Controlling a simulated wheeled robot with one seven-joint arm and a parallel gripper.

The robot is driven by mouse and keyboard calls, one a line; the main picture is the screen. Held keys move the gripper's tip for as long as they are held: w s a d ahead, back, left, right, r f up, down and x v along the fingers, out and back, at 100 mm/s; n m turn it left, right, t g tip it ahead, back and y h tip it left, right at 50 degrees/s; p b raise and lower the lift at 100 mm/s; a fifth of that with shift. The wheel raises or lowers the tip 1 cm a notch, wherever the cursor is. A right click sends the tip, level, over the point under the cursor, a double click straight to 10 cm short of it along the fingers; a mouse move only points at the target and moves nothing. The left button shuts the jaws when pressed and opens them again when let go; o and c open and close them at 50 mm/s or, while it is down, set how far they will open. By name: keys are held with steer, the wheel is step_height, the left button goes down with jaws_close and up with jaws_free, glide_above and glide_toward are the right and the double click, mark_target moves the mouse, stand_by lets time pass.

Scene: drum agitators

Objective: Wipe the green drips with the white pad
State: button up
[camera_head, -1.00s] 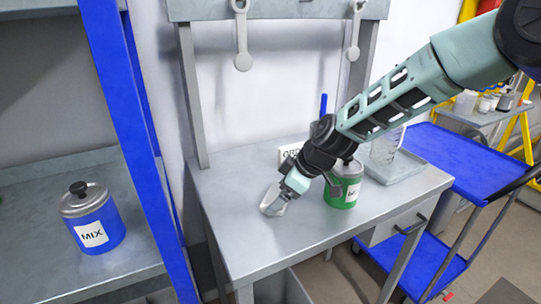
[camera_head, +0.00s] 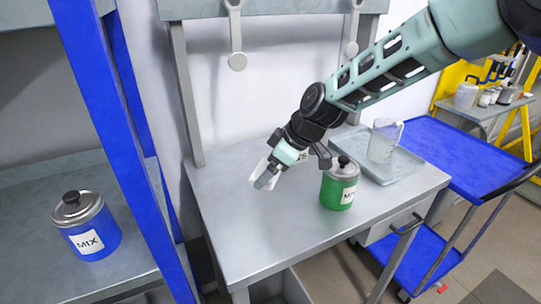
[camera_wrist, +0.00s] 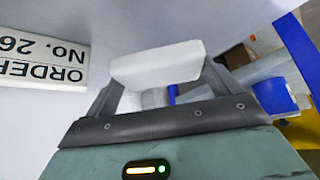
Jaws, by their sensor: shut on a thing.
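My gripper (camera_head: 267,176) is shut on the white pad (camera_head: 259,172), over the left part of the grey metal workbench (camera_head: 235,225). In the wrist view the white pad (camera_wrist: 157,65) is a pale block held between the two fingers of my gripper (camera_wrist: 160,85). It appears raised off the bench, though the gap is hard to judge. A green can (camera_head: 338,188) with a dark knobbed lid and a white label stands to the right of my gripper. I can make out no green drips in either current view.
An order sign (camera_wrist: 42,65) is close on the left in the wrist view. A grey tray (camera_head: 400,168) with a clear jug (camera_head: 384,140) is at the bench's right. The bench front is clear.

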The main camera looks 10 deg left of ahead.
steer(key=shift+r+p, duration=0.35)
steer(key=shift+r, duration=0.6)
